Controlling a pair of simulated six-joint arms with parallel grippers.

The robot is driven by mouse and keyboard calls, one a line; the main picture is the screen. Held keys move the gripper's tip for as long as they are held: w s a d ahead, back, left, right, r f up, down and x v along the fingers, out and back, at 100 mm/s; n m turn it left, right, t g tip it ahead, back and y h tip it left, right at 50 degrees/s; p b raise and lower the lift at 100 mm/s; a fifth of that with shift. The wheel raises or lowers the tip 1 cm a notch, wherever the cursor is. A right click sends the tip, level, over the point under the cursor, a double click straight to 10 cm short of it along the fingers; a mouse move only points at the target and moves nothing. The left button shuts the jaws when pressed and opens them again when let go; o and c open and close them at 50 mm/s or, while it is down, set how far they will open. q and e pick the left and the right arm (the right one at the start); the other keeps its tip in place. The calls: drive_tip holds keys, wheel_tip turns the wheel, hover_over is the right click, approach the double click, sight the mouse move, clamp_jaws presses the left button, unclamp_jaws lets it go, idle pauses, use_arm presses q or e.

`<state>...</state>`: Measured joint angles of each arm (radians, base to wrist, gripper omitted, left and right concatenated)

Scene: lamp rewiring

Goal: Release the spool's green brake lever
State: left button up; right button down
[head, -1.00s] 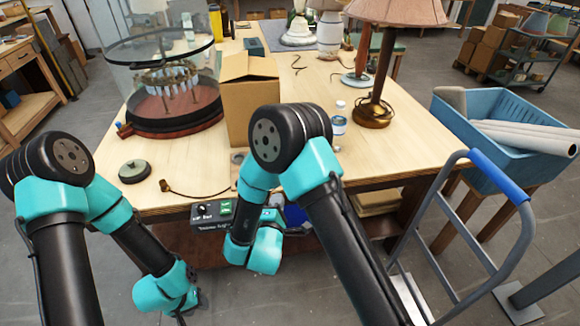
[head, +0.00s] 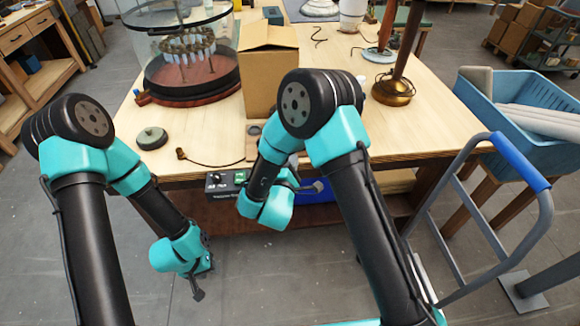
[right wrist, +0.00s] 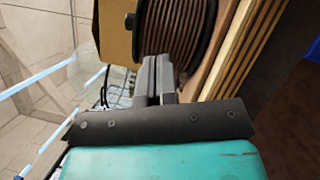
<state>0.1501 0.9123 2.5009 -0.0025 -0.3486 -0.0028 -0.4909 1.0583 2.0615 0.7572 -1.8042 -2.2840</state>
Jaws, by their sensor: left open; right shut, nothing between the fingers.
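The spool (right wrist: 178,38), wound with brown cord, shows at the top of the right wrist view. My right gripper (right wrist: 155,62) is shut and empty, its fingertips close to the spool's lower left side; I cannot tell whether they touch. In the head view my right gripper (head: 314,187) is low at the table's front edge, partly hidden by its own wrist. I cannot make out a green brake lever in either view. My left gripper (head: 198,291) is open and empty, hanging low in front of the table.
The table (head: 440,140) carries a cardboard box (head: 268,75), a glass-domed piece (head: 190,60) and a lamp stand (head: 394,90). A blue crate (head: 540,140) and a hand truck (head: 530,220) stand at right.

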drive_tip(key=w+d, duration=0.1)
drive_tip(key=w, duration=0.1)
drive_tip(key=w+d+r, duration=0.1)
drive_tip(key=w, duration=0.1)
drive_tip(key=w+d, duration=0.2)
drive_tip(key=shift+w+d+r, duration=0.1)
drive_tip(key=shift+w+r, duration=0.05)
drive_tip(key=shift+r, duration=0.25)
drive_tip(key=shift+w+d+r, duration=0.2)
drive_tip(key=shift+w+d, duration=0.05)
drive_tip(key=shift+d, duration=0.25)
